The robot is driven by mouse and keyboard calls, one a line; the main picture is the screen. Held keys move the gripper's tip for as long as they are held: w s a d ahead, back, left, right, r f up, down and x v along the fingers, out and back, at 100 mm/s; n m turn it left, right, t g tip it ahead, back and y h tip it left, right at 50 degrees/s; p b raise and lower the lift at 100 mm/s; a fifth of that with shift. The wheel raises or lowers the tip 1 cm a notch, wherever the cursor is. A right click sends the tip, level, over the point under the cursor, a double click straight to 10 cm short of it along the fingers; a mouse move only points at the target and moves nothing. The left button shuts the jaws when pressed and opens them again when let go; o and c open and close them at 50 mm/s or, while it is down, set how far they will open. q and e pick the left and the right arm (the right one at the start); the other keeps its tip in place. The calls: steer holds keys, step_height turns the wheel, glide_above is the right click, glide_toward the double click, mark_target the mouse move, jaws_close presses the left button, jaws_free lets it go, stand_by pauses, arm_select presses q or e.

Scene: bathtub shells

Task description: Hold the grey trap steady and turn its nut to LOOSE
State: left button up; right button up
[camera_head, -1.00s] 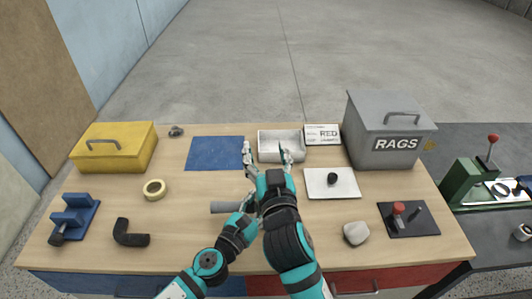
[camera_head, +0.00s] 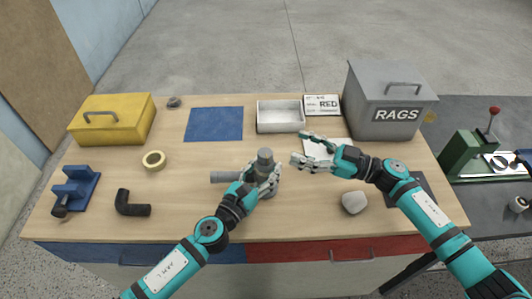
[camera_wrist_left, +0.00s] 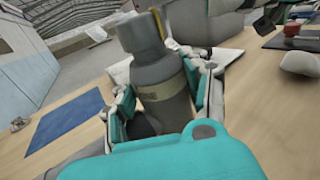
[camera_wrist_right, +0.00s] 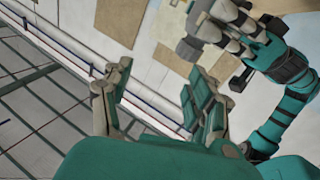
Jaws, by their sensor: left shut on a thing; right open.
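The grey trap (camera_head: 265,156) stands upright near the table's middle, its side pipe (camera_head: 224,177) pointing left. My left gripper (camera_head: 263,181) is shut around the trap's body, which fills the middle of the left wrist view (camera_wrist_left: 160,75). There, a narrower grey top rises above a wider body with a pale band.
A grey RAGS bin (camera_head: 385,125) stands back right. A whitish lump (camera_head: 354,203) lies front right. A blue mat (camera_head: 213,124), tape ring (camera_head: 153,160) and black elbow (camera_head: 132,205) lie left.

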mark_target(266, 152)
steer(key=a+g, duration=0.1)
steer(key=a, duration=0.2)
steer(key=a+f+g, duration=0.1)
steer(key=a, duration=0.2)
steer(key=a+g, duration=0.1)
steer(key=a, duration=0.2)
steer(key=shift+s+a+f, duration=0.15)
steer(key=shift+f, duration=0.1)
steer(key=shift+c, duration=0.4)
jaws_close()
